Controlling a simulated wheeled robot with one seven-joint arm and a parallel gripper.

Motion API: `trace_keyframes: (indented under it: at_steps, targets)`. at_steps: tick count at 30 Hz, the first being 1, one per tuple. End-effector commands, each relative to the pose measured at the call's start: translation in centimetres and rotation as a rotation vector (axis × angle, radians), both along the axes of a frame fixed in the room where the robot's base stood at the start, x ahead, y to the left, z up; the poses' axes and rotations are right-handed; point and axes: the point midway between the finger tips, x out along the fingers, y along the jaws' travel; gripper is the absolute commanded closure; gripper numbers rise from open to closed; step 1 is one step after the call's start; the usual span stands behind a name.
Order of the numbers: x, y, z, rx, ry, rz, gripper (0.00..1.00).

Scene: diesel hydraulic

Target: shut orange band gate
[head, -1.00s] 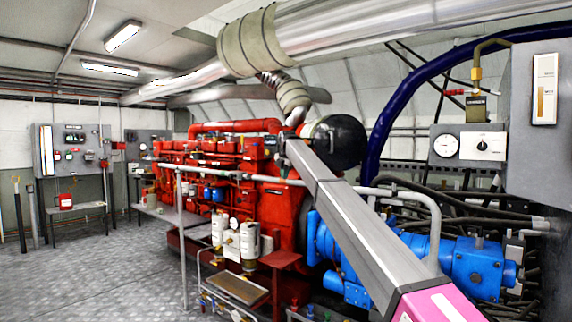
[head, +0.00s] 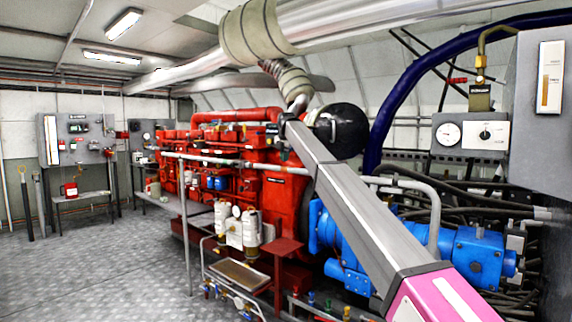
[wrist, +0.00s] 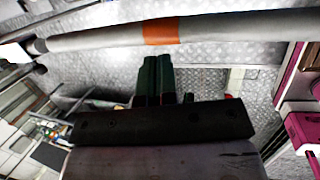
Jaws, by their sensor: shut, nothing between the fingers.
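In the wrist view a pale round bar with an orange band (wrist: 161,31) crosses the top of the picture, slightly tilted. My gripper (wrist: 154,60) is shut and empty, its dark green fingers side by side. The fingertips point at the bar just below the orange band; I cannot tell whether they touch it. In the head view my grey and pink arm reaches from the lower right towards the engine. My gripper and the orange band cannot be made out there.
A red engine (head: 285,200) with a blue pump unit (head: 470,258) fills the middle and right. A grey rail (head: 215,160) runs in front of the engine. A control panel (head: 80,140) stands at the far left. The metal floor (head: 90,270) at the left is clear.

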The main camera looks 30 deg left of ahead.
Motion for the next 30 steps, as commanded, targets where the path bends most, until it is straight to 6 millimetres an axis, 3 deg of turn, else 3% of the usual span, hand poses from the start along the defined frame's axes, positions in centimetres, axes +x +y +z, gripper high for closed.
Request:
trace_keyframes:
  at_steps: [6, 13, 20, 30]
  targets:
    - [-0.6, 0.3, 5.1, 0.005, -0.006, -0.001, 1.00]
    - [-1.3, 0.4, 9.1, 0.006, -0.007, -0.002, 1.00]
    - [-1.7, 0.4, 10.7, 0.005, -0.007, -0.003, 1.00]
    - [-1.7, 0.4, 10.8, 0.005, -0.007, -0.002, 1.00]
